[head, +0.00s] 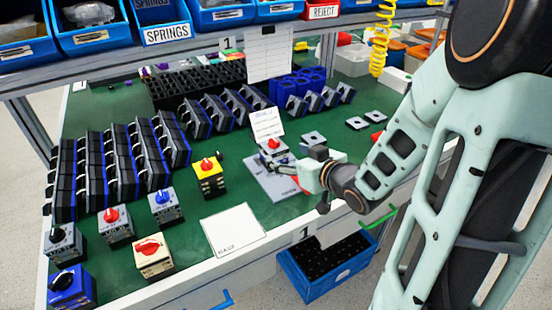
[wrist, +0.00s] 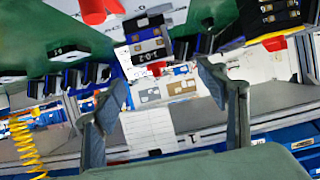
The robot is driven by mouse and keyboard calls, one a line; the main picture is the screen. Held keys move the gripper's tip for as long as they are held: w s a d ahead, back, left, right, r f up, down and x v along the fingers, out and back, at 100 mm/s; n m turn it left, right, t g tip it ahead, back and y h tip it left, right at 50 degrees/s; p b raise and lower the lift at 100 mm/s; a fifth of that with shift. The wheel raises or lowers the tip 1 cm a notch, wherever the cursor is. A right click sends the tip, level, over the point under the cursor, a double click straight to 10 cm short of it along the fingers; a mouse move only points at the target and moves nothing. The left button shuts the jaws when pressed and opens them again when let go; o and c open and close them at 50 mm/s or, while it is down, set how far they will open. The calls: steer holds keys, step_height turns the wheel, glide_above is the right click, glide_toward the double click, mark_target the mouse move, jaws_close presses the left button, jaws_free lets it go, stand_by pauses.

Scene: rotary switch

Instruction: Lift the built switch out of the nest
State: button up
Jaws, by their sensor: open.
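The built switch (head: 272,155) is a grey block with a red knob, standing upright at the back of the grey nest plate (head: 268,185) on the green bench. In the wrist view the switch (wrist: 149,38) appears upside down, its "1-0-2" label and red knob lying between the lines of the two fingers, apart from both. My gripper (head: 287,161) is at the right side of the switch in the head view. In the wrist view my gripper (wrist: 165,92) is open and empty, fingers wide apart. The head view partly hides the fingertips and the switch's lower part.
A yellow switch (head: 209,182) with a red knob stands to the left. A white sheet (head: 233,229) lies in front. Several finished switches line the left front, with rows of dark housings (head: 120,165) behind. A small card (head: 266,124) stands just behind the nest.

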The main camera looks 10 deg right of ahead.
mark_target(277, 147)
steer(key=shift+p+x, duration=0.8)
steer(key=shift+x, duration=0.1)
steer(key=shift+b+x, duration=0.5)
steer(key=shift+x, duration=0.75)
steer(key=x, duration=0.5)
steer(key=shift+w+d+f+b, duration=0.1)
steer(key=shift+w+d+b, duration=0.2)
steer(key=shift+w+b, duration=0.1)
steer(key=c, duration=1.6)
